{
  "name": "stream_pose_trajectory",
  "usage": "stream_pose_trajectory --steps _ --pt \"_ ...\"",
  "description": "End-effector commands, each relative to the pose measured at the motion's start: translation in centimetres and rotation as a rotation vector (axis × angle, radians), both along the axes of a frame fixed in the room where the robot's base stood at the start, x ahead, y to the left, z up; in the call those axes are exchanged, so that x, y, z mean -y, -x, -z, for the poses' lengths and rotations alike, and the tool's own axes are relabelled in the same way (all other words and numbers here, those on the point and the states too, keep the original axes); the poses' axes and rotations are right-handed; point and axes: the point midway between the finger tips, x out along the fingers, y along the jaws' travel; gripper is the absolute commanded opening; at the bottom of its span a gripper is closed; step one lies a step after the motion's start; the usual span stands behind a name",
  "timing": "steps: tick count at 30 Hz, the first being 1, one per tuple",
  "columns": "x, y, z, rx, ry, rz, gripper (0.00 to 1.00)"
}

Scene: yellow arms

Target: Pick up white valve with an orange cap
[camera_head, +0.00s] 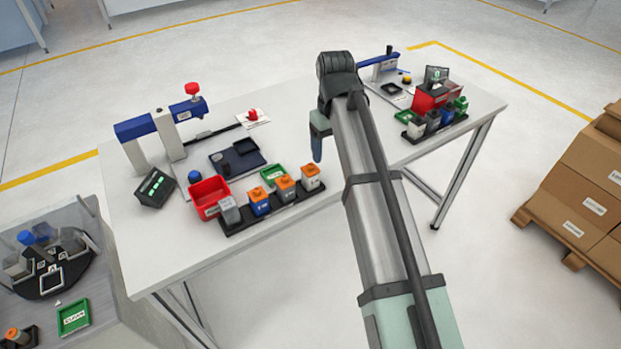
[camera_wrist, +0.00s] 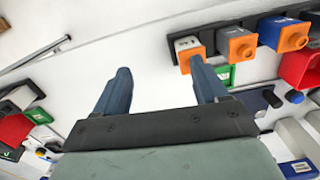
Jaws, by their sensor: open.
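The white valve with an orange cap (camera_head: 311,184) stands at the right end of a black rack (camera_head: 237,224) on the table. In the wrist view the white valve (camera_wrist: 189,46) shows its orange cap close to the tip of the right finger. My gripper (camera_head: 317,158) is above and just right of the valve in the head view. In the wrist view my gripper (camera_wrist: 163,76) is open with nothing between its fingers. Whether the right finger touches the cap cannot be told.
In the same rack stand a grey valve with an orange cap (camera_head: 285,188), a blue one with an orange cap (camera_head: 259,202) and a grey block (camera_head: 229,211). A red bin (camera_head: 209,197) and green tray (camera_head: 272,175) sit close behind. The table (camera_head: 180,250) is clear in front.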

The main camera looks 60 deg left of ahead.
Motion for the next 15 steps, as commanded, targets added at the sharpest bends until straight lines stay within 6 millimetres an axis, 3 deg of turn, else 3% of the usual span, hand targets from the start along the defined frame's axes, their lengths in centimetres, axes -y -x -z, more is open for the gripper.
stream_pose_trajectory --steps 3,7,11,15 --pt "-1.5 2.3 -3.0 0.007 -0.018 -0.046 0.72" --pt "-2.1 3.8 -4.7 0.010 -0.026 -0.073 0.72" --pt "-2.2 4.2 -4.5 0.011 -0.027 -0.081 0.72" --pt "-2.1 4.3 -2.3 0.010 -0.026 -0.081 0.72"
